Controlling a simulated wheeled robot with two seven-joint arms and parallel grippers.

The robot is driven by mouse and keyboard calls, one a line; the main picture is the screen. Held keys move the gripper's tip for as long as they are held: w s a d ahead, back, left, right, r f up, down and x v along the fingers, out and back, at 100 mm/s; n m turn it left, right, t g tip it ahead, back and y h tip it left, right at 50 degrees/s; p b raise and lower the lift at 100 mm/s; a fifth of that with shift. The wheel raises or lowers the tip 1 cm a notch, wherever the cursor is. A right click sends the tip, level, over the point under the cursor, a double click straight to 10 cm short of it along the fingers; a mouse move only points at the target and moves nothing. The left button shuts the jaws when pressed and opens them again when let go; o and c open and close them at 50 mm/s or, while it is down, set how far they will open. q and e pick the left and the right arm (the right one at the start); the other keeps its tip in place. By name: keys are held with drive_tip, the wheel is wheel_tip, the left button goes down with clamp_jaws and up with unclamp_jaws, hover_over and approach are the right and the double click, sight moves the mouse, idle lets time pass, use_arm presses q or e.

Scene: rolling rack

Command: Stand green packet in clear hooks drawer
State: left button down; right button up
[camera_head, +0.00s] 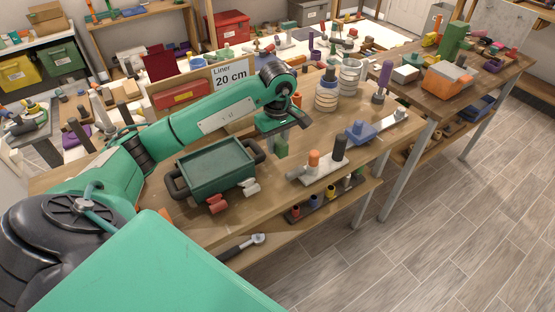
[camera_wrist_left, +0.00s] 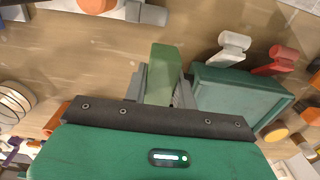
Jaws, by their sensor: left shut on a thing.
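My left gripper (camera_head: 280,138) hangs over the wooden bench, pointing down, and is shut on a green packet (camera_head: 282,149). The packet also shows in the left wrist view (camera_wrist_left: 163,72), with grey fingers beside it, and it sticks out past the gripper. In the head view it hangs just right of the dark green tray. I cannot make out a drawer marked for clear hooks in either view. My right gripper is not in view.
A dark green tray (camera_head: 190,181) with black handles stands left of the packet. A white board with an orange and a black peg (camera_head: 318,176) lies to the right. Ribbed jars (camera_head: 327,97) stand behind. A "Liner 20 cm" sign (camera_head: 231,74) stands farther back.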

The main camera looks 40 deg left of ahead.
use_arm(q)
hover_over(278, 171)
wheel_tip(278, 171, down, 4)
drive_tip(key=shift+f+p, duration=0.15)
drive_tip(key=shift+p, duration=0.3)
drive_tip(key=shift+f, duration=0.45)
wheel_tip(278, 171, down, 3)
drive_tip(key=shift+f+p, duration=0.1)
drive_tip(key=shift+p, duration=0.5)
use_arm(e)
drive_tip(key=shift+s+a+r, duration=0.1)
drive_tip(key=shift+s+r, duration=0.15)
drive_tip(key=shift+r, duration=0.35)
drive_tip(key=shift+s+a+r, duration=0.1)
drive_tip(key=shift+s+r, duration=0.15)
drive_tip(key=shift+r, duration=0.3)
use_arm(q)
drive_tip(key=shift+f, duration=0.1)
drive_tip(key=shift+f+b, duration=0.15)
drive_tip(key=shift+b, duration=0.15)
drive_tip(key=c, duration=1.1)
unclamp_jaws()
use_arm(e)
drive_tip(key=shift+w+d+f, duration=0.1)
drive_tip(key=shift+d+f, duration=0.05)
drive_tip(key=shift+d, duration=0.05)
